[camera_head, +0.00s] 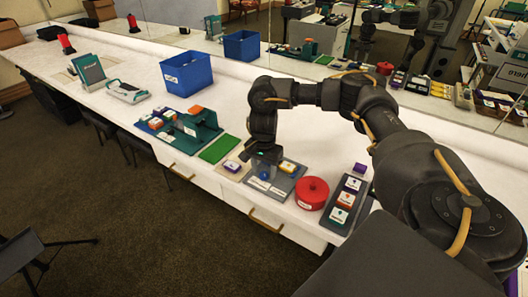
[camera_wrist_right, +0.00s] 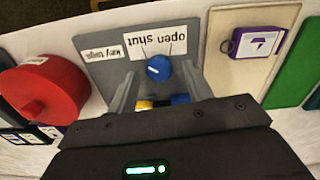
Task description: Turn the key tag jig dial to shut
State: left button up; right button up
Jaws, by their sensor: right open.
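The key tag jig is a grey board (camera_head: 275,189) on the white counter, also seen in the right wrist view (camera_wrist_right: 103,71). Its round blue dial (camera_wrist_right: 158,68) sits below the upside-down label "open shut" (camera_wrist_right: 157,39); I cannot tell which word it points at. The dial (camera_head: 264,176) also shows in the head view. My right gripper (camera_wrist_right: 159,82) is open above the jig, its fingers apart on either side near the dial and not visibly touching it. A yellow tag (camera_head: 288,167) lies on the jig, partly hidden in the wrist view. My left gripper is out of view.
A red round tin (camera_head: 312,192) and a dark tray of tags (camera_head: 345,205) stand right of the jig. A beige board with a purple tag (camera_head: 232,166) and a green mat (camera_head: 218,149) lie left. A blue bin (camera_head: 187,73) stands farther back. A mirror lines the back.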

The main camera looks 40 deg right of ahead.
aim_at(263, 173)
notch_tip(263, 173, up, 6)
jog(key=shift+f+p, duration=0.2)
jog(key=shift+p, duration=0.25)
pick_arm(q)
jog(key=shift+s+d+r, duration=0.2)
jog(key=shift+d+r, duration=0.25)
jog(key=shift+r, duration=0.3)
pick_arm(e)
notch_tip(263, 173, up, 4)
jog(key=shift+r, duration=0.15)
